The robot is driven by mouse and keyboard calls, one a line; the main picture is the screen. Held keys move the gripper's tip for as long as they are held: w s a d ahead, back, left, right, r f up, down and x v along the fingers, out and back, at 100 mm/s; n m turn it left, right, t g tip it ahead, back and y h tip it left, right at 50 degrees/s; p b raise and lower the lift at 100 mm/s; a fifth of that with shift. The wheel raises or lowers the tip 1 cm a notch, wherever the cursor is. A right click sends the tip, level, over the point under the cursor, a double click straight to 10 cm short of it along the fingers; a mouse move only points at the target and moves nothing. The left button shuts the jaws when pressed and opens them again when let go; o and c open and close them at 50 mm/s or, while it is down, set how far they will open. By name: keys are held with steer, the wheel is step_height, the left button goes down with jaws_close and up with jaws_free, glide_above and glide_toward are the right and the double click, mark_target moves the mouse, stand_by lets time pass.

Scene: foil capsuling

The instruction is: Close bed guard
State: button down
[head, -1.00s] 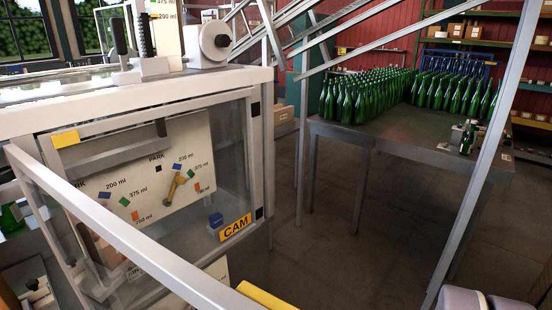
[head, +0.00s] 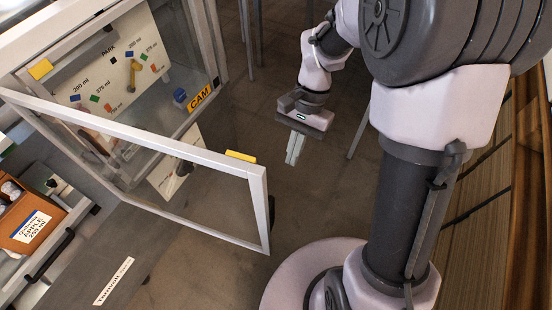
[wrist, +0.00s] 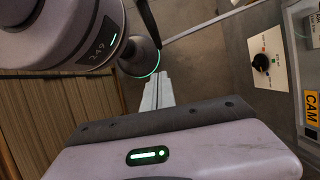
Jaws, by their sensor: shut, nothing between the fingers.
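The bed guard (head: 259,210), a clear panel in a pale metal frame with a yellow tab (head: 240,156) on its top rail, stands swung open, out from the machine. Its free end post points toward my arm. My gripper (head: 293,148) is to the right of that post, apart from it, with its fingers pointing down. The fingers are shut and empty; they also show in the wrist view (wrist: 158,92). The guard's frame is not clearly seen in the wrist view.
The machine's panel with a yellow lever (head: 134,72) and the CAM label (head: 199,97) are behind the opening. An orange-brown box (head: 28,222) sits at left. Stacked cardboard (head: 478,190) is at right. Dark floor is clear between guard and arm.

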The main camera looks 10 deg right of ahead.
steer(key=s+a+f+b, duration=0.1)
steer(key=s+a+f, duration=0.3)
steer(key=f, duration=0.3)
steer(key=shift+s+a+f, duration=0.25)
steer(key=shift+s+f, duration=0.15)
steer(key=shift+s, duration=0.25)
steer(key=shift+s, duration=0.1)
